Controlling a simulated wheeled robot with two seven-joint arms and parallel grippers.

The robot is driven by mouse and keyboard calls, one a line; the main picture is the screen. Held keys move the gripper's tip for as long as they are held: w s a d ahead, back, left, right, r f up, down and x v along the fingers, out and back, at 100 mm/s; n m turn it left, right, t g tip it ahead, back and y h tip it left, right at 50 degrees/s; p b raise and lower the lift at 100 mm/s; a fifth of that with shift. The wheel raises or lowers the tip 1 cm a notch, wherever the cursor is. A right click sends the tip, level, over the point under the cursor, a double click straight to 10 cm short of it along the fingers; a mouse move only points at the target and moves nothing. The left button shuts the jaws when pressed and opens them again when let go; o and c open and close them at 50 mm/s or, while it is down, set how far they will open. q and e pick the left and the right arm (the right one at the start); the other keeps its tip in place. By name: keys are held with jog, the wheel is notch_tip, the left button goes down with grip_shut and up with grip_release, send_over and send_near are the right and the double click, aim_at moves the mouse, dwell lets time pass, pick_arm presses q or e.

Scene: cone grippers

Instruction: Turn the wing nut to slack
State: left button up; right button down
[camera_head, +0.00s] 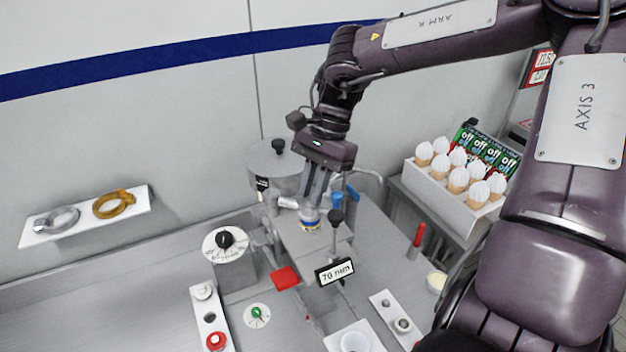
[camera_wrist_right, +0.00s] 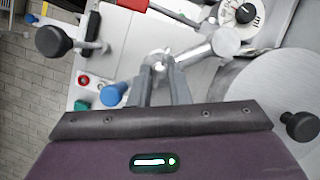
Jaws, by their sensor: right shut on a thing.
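My right gripper (camera_head: 312,203) points down over the grey machine block in the middle of the counter. Its fingers are shut on the wing nut, which the fingertips mostly hide. In the wrist view the fingertips of the right gripper (camera_wrist_right: 159,68) come close together around a small shiny metal part, the wing nut (camera_wrist_right: 158,57). A small round piece with a yellow and blue band (camera_head: 310,219) shows just below the fingers. My left gripper is not in view.
A dial box (camera_head: 226,242) stands left, and a tray of cones (camera_head: 439,199) right.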

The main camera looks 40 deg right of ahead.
jog(key=shift+r, duration=0.1)
jog(key=c, duration=1.4)
grip_release()
jog(key=shift+o, duration=0.2)
jog(key=b+v, duration=0.2)
jog(key=v, duration=0.5)
jog(key=shift+d+r, duration=0.2)
jog(key=shift+r, duration=0.1)
